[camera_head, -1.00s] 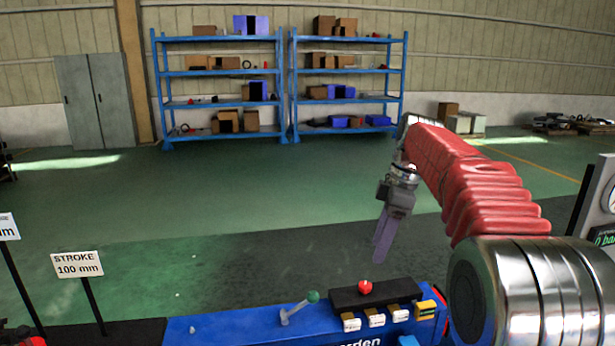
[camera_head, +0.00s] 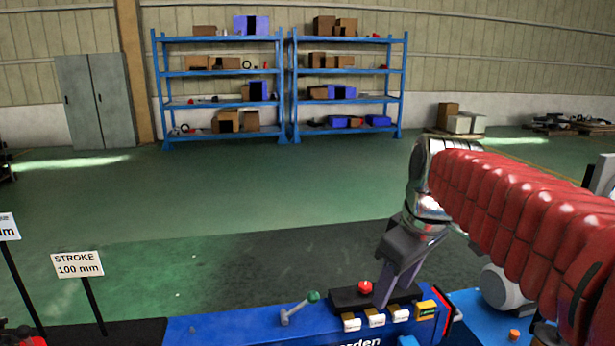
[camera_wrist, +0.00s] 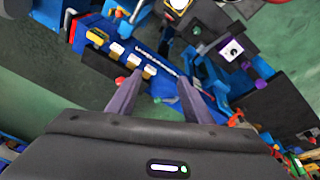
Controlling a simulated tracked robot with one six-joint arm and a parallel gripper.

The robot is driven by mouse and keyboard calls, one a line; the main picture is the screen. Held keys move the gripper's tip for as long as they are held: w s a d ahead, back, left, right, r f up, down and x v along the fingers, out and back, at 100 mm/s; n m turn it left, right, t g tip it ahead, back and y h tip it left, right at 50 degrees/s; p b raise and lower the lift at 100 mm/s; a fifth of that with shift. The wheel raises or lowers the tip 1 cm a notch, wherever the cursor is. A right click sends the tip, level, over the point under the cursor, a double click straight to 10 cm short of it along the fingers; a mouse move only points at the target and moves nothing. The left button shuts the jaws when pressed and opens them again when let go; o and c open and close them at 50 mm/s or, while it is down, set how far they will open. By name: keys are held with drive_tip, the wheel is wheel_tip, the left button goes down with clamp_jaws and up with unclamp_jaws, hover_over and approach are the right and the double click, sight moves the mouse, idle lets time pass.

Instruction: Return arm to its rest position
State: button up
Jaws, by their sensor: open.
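My gripper (camera_head: 393,285) points down in the head view, over or in front of the right part of the black block on the blue bench. The wrist view shows its two purple-grey fingers (camera_wrist: 158,92) spread apart with nothing between them. My red-sleeved arm crosses the right side of the head view, bent back toward me. I cannot tell how far the fingertips are from the block.
The blue bench (camera_head: 235,328) carries a red button (camera_head: 365,287), a green-knobbed lever (camera_head: 299,308) and several white and yellow switches. A "STROKE 100 mm" sign (camera_head: 77,264) stands at left. Blue shelves (camera_head: 222,73) stand far back. The green floor between is clear.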

drive_tip(key=s+f+m+t, duration=0.1)
drive_tip(key=s+f+m, duration=0.2)
drive_tip(key=s+f, duration=0.2)
drive_tip(key=s+f+m+t+h, duration=0.1)
drive_tip(key=s+f+m, duration=0.3)
drive_tip(key=s, duration=0.6)
drive_tip(key=shift+s+d+f+m+t, duration=0.15)
drive_tip(key=shift+s+f+m+t, duration=0.2)
drive_tip(key=shift+f+t, duration=0.1)
